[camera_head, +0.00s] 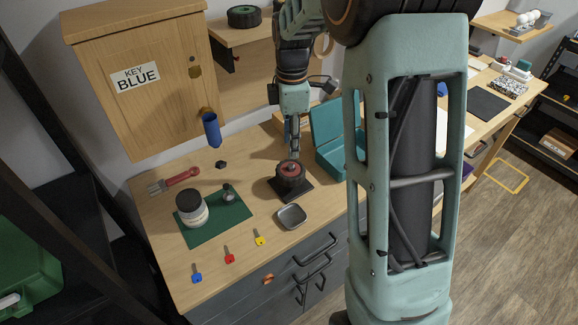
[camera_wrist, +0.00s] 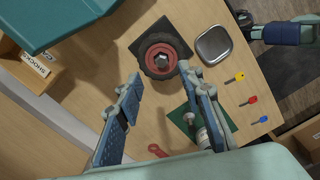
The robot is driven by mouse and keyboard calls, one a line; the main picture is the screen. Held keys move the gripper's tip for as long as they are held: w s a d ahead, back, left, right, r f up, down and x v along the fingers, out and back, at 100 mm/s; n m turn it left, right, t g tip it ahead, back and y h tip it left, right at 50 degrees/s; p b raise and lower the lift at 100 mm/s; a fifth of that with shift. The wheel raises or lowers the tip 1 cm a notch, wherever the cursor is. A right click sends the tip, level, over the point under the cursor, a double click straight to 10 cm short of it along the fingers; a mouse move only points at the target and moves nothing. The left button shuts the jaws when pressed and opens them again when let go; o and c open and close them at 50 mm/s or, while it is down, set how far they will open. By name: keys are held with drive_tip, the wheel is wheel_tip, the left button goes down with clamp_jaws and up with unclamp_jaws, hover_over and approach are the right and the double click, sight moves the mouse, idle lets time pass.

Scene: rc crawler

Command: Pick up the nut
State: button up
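A grey hex nut (camera_wrist: 161,60) shows at the centre of the red hub of a black-tyred wheel (camera_wrist: 148,68). The wheel lies flat on a dark square base (camera_wrist: 178,27). In the head view the wheel (camera_head: 291,181) sits on its base (camera_head: 303,194) on the bench, and the nut is hard to make out under my gripper. My gripper (camera_wrist: 159,75) is open and empty, its fingers spread with the wheel beyond their tips. In the head view my gripper (camera_head: 293,148) points down just above the wheel; contact cannot be told.
A metal tray (camera_head: 291,216) lies beside the wheel. A teal box (camera_head: 328,142) stands close on its right. A green mat (camera_head: 213,219) holds a white jar (camera_head: 191,208) and a small grey part. Several coloured keys lie at the front edge. A wooden cabinet (camera_head: 140,75) stands behind.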

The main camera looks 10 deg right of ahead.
sight(293, 165)
wheel_tip(293, 165, down, 7)
drive_tip(key=shift+s+d+r, duration=0.1)
drive_tip(key=shift+d, duration=0.05)
idle(0.4)
drive_tip(key=c, duration=0.8)
